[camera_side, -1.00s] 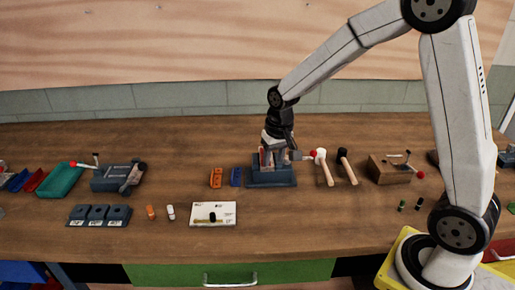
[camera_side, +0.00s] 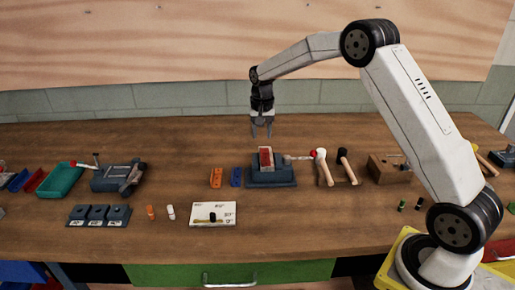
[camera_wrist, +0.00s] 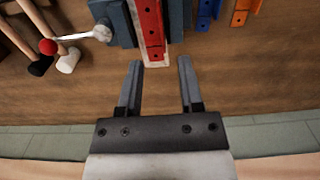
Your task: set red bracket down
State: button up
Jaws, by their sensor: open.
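The red bracket (camera_side: 266,156) sits in a dark blue-grey vise-like fixture (camera_side: 283,180) on the bench. In the wrist view the red bracket (camera_wrist: 151,22) is a long strip with dark holes, lying along a pale block beside the fixture's dark jaw (camera_wrist: 119,23). My gripper (camera_side: 262,133) is open and empty. It hangs above and slightly behind the fixture, apart from the bracket. In the wrist view my gripper (camera_wrist: 160,75) has its two fingers spread, with bare bench between them and the bracket's end just beyond the tips.
An orange bracket (camera_side: 216,178) and a blue bracket (camera_side: 236,177) lie left of the fixture. Its red-tipped lever (camera_side: 302,156) points right, towards two mallets (camera_side: 323,168). A white card (camera_side: 213,221) lies in front. Bench behind the fixture is clear.

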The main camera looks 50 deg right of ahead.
aim_at(265, 157)
jog(key=shift+f, duration=0.1)
jog(key=shift+f, duration=1.25)
jog(key=shift+f, duration=0.1)
jog(key=shift+a+f, duration=0.1)
jog(key=shift+f, duration=2.35)
grip_shut()
